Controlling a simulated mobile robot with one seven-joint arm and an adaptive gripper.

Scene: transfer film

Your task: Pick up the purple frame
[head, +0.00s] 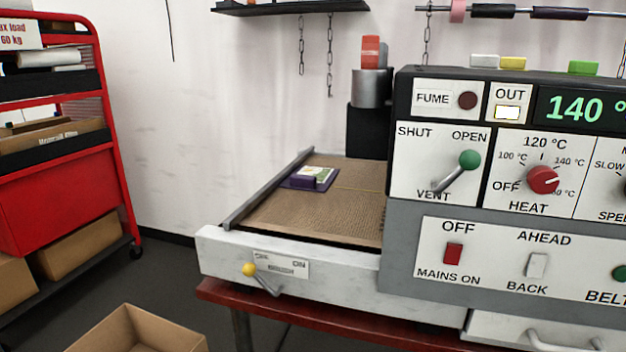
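The purple frame (293,183) lies flat on the brown mesh belt (300,219), at the left part of the machine. A small white and green block or packet sits on or in the frame and covers part of it. My gripper is not in this view.
A grey rail (266,190) runs along the belt's left edge. The machine's control panel (510,180) stands to the right, its display reading 140 °. A red cart (60,190) is at the left. An open cardboard box (135,330) is on the floor in front.

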